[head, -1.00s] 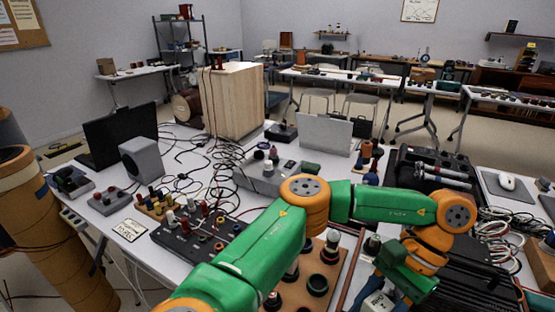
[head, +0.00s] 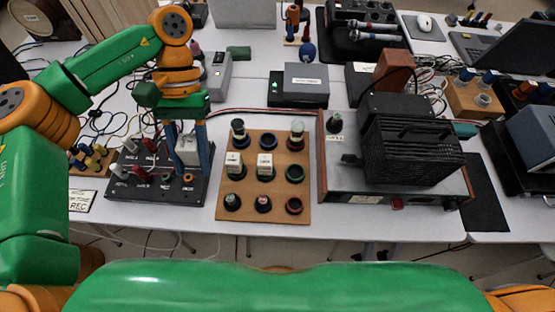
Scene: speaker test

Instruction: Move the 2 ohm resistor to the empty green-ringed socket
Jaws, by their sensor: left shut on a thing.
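My left gripper (head: 188,148) points down with blue fingers shut on a white block (head: 188,157), above or just behind the black terminal board. Its label is too small to read, so I cannot tell if it is the 2 ohm resistor. Right of it lies the brown socket board (head: 250,187). The empty green-ringed socket (head: 295,174) is in its middle row, at the right. Two white labelled blocks, one at the left (head: 234,161) and one in the middle (head: 265,162), stand in that row. My right gripper is out of view.
An empty blue-ringed socket (head: 268,141) and an empty red-ringed one (head: 294,206) are on the board. The black terminal board (head: 150,190) with plugs stands left. A large black finned device (head: 408,150) stands right. Cables cross the table behind.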

